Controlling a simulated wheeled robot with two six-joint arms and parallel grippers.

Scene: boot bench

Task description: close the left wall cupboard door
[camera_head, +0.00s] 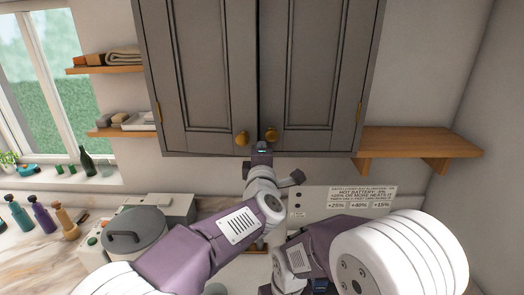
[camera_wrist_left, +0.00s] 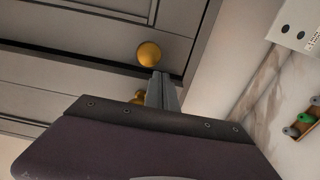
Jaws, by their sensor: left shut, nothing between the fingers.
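The grey wall cupboard has two panelled doors. The left door (camera_head: 207,75) carries a brass knob (camera_head: 242,138) near its lower inner corner. It looks shut or nearly shut; a dark line runs between it and the right door (camera_head: 310,75), and I cannot tell whether a small gap is there. My left gripper (camera_head: 262,147) is shut and empty, at the doors' lower edge between the two knobs. In the left wrist view its fingertips (camera_wrist_left: 160,76) are close to a brass knob (camera_wrist_left: 149,54); a second knob is partly hidden behind them. My right gripper is low, its fingers unclear.
Wooden shelves flank the cupboard, including the right shelf (camera_head: 415,141). Below are a grey-lidded pot (camera_head: 135,231), several bottles on the counter and a printed sign (camera_head: 345,200). A window is at left. The wall beneath the right shelf is mostly clear.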

